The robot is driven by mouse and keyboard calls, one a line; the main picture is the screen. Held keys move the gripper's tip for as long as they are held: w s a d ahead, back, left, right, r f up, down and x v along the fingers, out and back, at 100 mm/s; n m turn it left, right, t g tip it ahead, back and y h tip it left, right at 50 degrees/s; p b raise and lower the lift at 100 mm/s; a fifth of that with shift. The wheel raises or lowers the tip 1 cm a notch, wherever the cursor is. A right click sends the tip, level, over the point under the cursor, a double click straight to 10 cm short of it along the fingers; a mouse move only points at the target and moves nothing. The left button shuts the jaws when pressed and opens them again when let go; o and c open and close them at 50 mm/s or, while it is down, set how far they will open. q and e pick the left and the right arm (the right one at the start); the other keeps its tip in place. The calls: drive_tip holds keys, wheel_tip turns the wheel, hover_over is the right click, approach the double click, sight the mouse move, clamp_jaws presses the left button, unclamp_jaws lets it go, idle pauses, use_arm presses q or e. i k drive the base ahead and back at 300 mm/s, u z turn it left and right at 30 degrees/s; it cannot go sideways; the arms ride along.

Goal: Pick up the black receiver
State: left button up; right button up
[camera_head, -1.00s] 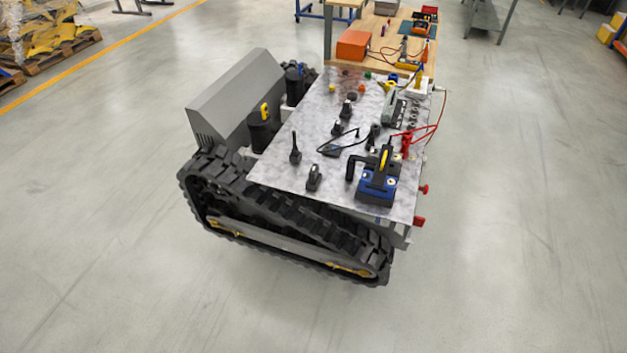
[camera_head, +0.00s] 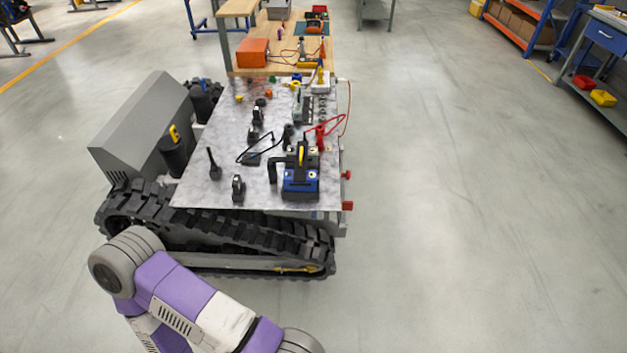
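The tracked carrier's grey flat top (camera_head: 205,185) bears several small black items, and I cannot tell for sure which one is the black receiver. A black upright piece with a thin stem (camera_head: 213,165) stands near the left front edge. A short black upright piece (camera_head: 238,188) stands at the front edge. A black piece with a cable (camera_head: 252,159) lies mid-top. A black hooked piece (camera_head: 273,168) sits beside a blue and black device (camera_head: 300,180). A purple and white arm of mine crosses the bottom left. Neither gripper is in view.
Black tracks (camera_head: 235,235) run along the carrier's near side, and a grey sloped housing (camera_head: 140,125) rises at its left. A wooden bench (camera_head: 290,30) with an orange box (camera_head: 252,51) stands behind.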

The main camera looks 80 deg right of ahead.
sight(237, 185)
drive_tip(key=z, duration=2.1)
